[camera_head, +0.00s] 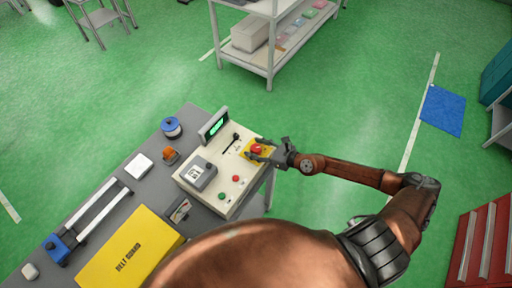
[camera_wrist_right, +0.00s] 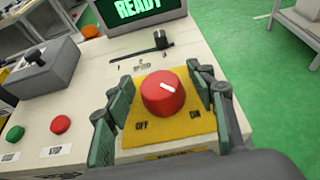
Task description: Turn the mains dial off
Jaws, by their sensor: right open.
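The mains dial (camera_wrist_right: 163,97) is a red round knob with a white pointer mark, on a yellow plate (camera_wrist_right: 172,132) labelled OFF at left and ON at right. In the head view the dial (camera_head: 257,149) sits at the right end of the cream control panel (camera_head: 239,167). My right gripper (camera_wrist_right: 163,112) is open, with one finger on each side of the dial; I cannot tell whether they touch it. It also shows in the head view (camera_head: 262,150). My left gripper is not in view.
On the panel are a display (camera_wrist_right: 138,10) reading READY, a slider (camera_wrist_right: 140,48), a red STOP button (camera_wrist_right: 61,124), a green button (camera_wrist_right: 14,133) and a grey box (camera_head: 198,174). A yellow belt guard (camera_head: 130,250) lies on the bench at left. Green floor lies right.

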